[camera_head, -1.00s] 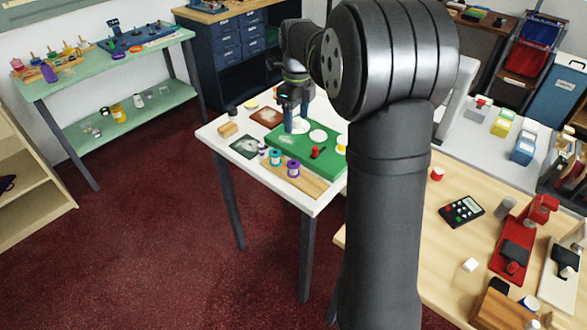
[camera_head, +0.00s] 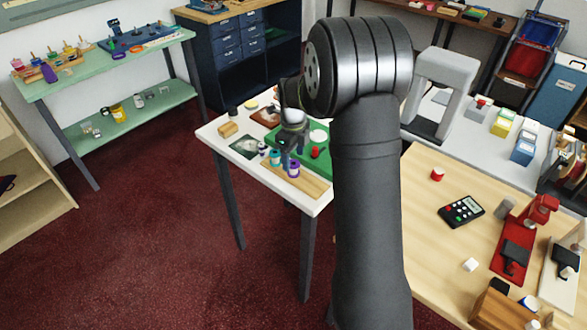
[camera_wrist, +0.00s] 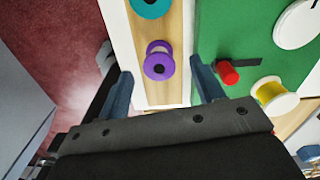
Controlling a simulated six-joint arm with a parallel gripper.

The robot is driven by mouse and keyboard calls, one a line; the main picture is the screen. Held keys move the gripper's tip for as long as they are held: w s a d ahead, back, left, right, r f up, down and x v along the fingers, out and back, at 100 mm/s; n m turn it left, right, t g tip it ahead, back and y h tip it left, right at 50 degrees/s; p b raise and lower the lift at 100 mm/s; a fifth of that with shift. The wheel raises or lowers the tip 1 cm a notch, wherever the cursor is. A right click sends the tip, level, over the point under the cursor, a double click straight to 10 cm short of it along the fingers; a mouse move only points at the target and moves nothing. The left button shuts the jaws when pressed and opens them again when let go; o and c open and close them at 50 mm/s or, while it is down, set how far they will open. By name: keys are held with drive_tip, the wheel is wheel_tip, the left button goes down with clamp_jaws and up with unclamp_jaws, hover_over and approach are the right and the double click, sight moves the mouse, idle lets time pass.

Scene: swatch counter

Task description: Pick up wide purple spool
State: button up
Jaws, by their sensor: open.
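The purple spool (camera_head: 294,170) stands on a light wooden board at the front of the white table. In the wrist view the purple spool (camera_wrist: 159,64) shows from above, with a dark centre hole. My gripper (camera_head: 289,150) is over the board by the spools in the head view. In the wrist view my gripper (camera_wrist: 161,68) is open, one finger to each side of the purple spool in the picture. Nothing is held. I cannot tell how far the fingertips are above the spool.
A teal spool (camera_wrist: 150,8) is close to the purple one on the wooden board (camera_head: 312,183). A green mat (camera_wrist: 240,30) lies beside it, with a red-ended tool (camera_wrist: 229,72) and a yellow spool (camera_wrist: 275,97) near the right finger. A dark picture card (camera_head: 243,147) lies to the left.

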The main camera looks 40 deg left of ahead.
sight(293, 163)
drive_tip(key=shift+s+f, duration=0.1)
drive_tip(key=shift+f, duration=1.7)
drive_tip(key=c, duration=1)
drive_tip(key=shift+c, duration=0.2)
drive_tip(key=shift+r, duration=0.15)
